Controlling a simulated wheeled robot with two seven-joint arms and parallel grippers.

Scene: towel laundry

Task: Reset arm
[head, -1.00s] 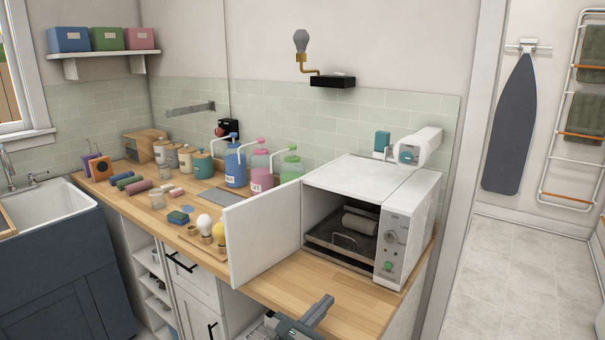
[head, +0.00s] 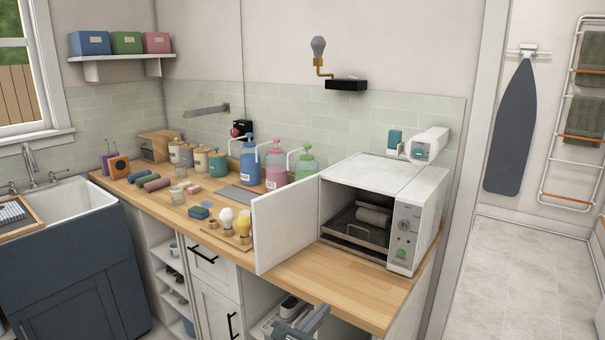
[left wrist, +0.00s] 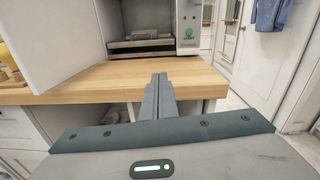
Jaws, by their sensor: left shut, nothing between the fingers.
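My left gripper (head: 312,322) shows at the bottom of the head view, in front of the wooden counter (head: 345,294) and near its front edge. In the left wrist view its two grey fingers (left wrist: 160,84) lie together, shut and empty, pointing toward the white warmer cabinet (head: 385,190). The cabinet's door (head: 285,222) stands open to the left. A rolled towel (head: 374,215) lies inside on a dark tray (head: 345,243) with a wire handle. My right gripper is in neither view.
Several bottles with pumps (head: 250,165), rolled towels (head: 156,184) and light bulbs (head: 244,224) stand left of the door. A white sink (head: 75,205) is at far left. An open shelf space lies under the counter. Tiled floor (head: 470,290) at right is clear.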

